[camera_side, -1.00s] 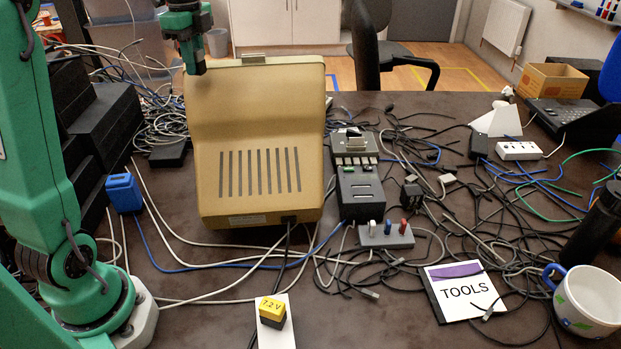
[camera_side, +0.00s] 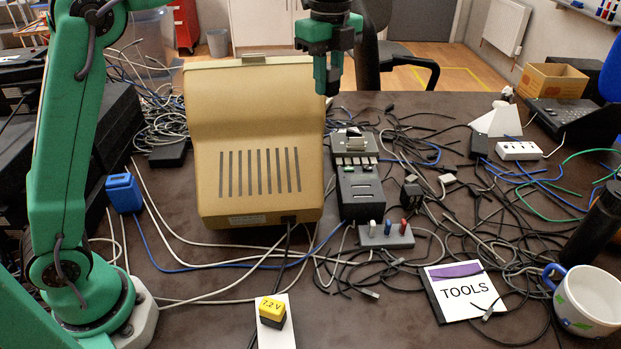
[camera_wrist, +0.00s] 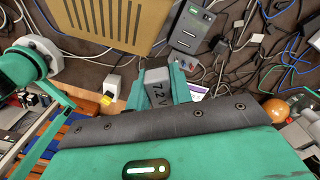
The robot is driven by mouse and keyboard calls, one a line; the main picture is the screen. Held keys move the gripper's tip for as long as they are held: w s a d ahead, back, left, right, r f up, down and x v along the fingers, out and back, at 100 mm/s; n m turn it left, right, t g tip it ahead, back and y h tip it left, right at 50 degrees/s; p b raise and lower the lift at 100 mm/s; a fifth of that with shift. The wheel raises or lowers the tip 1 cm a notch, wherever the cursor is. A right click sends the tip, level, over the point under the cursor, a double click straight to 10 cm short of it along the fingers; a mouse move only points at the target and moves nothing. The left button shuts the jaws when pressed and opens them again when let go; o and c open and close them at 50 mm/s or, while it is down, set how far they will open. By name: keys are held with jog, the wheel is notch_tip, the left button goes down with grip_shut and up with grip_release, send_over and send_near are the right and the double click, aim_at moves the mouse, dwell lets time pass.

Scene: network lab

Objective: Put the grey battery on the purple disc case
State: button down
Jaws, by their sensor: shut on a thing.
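The grey battery (camera_wrist: 157,86), marked 7.2 V, sits between the green fingers of my gripper (camera_wrist: 160,88) in the wrist view. The gripper is shut on it. In the side view my gripper (camera_side: 328,82) is high above the table, at the tan box's upper right corner; the battery cannot be made out there. The purple disc case (camera_side: 465,291), with a white TOOLS label and purple band, lies flat at the front right, well apart from my gripper. In the wrist view, part of it (camera_wrist: 196,91) shows just right of the fingers.
The large tan box (camera_side: 260,130) stands left of my gripper. Black devices (camera_side: 360,190) and tangled cables fill the middle. A mug (camera_side: 588,302) stands right of the case.

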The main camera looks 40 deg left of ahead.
jog(key=s+d+f+m, duration=0.15)
jog(key=s+d, duration=0.25)
jog(key=d, duration=0.7)
jog(key=s+d+m, duration=0.3)
jog(key=s+d, duration=0.2)
jog(key=d, duration=0.7)
jog(key=s+d+m, duration=0.3)
jog(key=s+d, duration=0.1)
jog(key=d, duration=0.7)
send_over(432, 291)
notch_tip(432, 291, down, 25)
jog(key=shift+r, duration=0.1)
jog(key=shift+f, duration=2)
jog(key=shift+f, duration=0.15)
jog(key=c, duration=1.3)
grip_release()
jog(key=shift+o, duration=0.2)
